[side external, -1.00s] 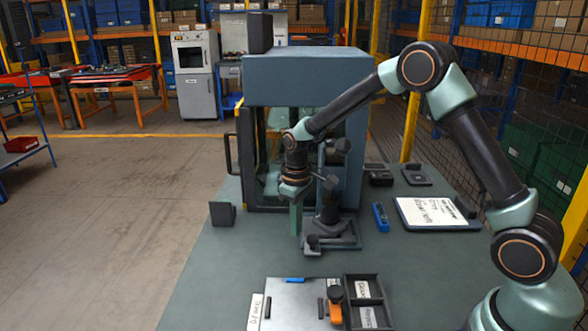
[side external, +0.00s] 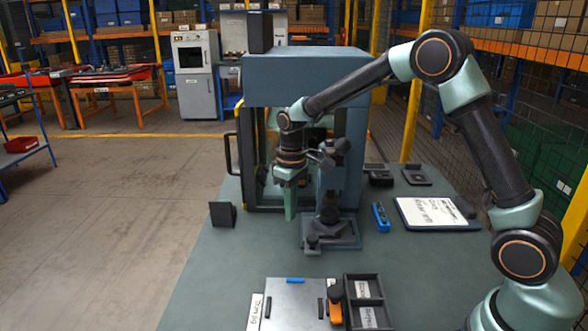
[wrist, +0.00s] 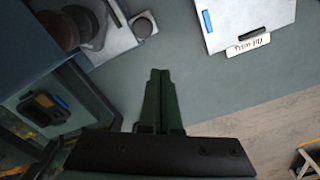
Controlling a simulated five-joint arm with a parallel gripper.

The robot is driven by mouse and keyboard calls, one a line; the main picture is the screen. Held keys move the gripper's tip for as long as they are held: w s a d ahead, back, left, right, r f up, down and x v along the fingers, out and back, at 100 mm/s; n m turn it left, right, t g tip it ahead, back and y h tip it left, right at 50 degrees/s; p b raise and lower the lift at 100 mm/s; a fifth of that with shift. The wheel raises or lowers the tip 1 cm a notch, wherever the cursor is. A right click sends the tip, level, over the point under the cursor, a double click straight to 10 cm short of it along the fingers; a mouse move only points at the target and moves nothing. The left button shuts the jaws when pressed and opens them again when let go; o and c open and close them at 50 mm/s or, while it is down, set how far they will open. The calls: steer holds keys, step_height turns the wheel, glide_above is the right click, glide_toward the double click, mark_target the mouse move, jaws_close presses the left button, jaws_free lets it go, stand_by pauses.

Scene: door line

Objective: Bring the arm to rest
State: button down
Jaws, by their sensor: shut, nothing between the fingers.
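My gripper (side external: 290,214) hangs fingers down in front of the blue-grey cabinet (side external: 305,64), beside its open front, in the side view. Its two green fingers are together with nothing between them. In the wrist view the closed fingers (wrist: 160,85) point over bare bench top. The cabinet's dark-framed door (side external: 246,160) with a handle is at its left. A dark fixture on a base plate (side external: 338,232) stands just right of my gripper; it partly shows at the top left of the wrist view (wrist: 112,35).
A metal plate (side external: 288,312) with an orange-handled tool (side external: 335,306) and a two-bin tray (side external: 365,288) lie at the front. A clipboard (side external: 432,213) and blue tool (side external: 381,217) lie right. A dark block (side external: 222,214) stands left. The bench between block and plate is clear.

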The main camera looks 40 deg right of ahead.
steer(key=s+a+r+t, duration=0.2)
steer(key=a+r+t, duration=0.1)
steer(key=a+r, duration=0.5)
steer(key=s+d+r+m+t, duration=0.1)
steer(key=s+d, duration=0.3)
steer(key=s, duration=0.4)
steer(key=s+d+r+m+t, duration=0.1)
steer(key=s+d+r, duration=0.3)
steer(key=s, duration=0.4)
steer(key=shift+s+d+r+m, duration=0.2)
steer(key=shift+d+r+m, duration=0.1)
steer(key=shift+d+m, duration=0.2)
